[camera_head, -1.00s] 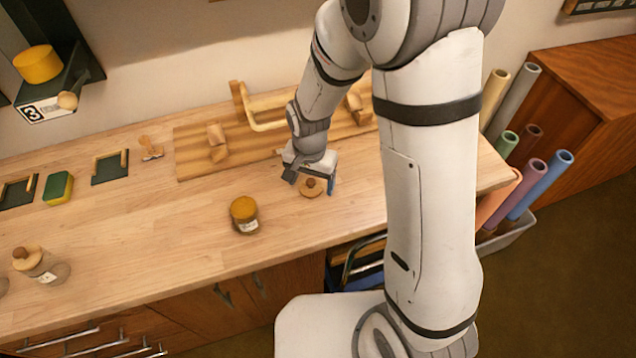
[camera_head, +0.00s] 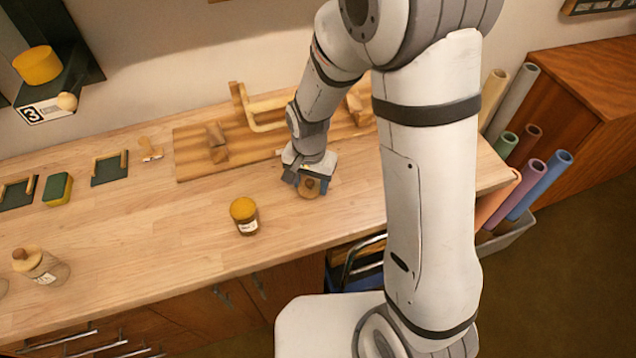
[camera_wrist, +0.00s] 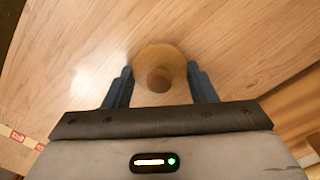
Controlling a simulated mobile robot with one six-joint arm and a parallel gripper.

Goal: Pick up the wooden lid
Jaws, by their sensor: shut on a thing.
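The wooden lid (camera_head: 307,192) is a small round disc with a darker knob, on the workbench near its front right. In the wrist view the lid (camera_wrist: 158,56) is between the two blue fingers, knob toward the camera. My gripper (camera_head: 311,186) is shut on the lid, and its fingers also show in the wrist view (camera_wrist: 160,70). The lid looks to be at the bench surface; I see no clear gap under it. Part of the lid is hidden by the gripper in the head view.
A jar with a yellow top (camera_head: 245,217) stands left of my gripper. A jar with a wooden lid (camera_head: 40,266) is at far left. A striped board (camera_head: 190,162) with wooden pieces lies behind. The bench between the jars is clear.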

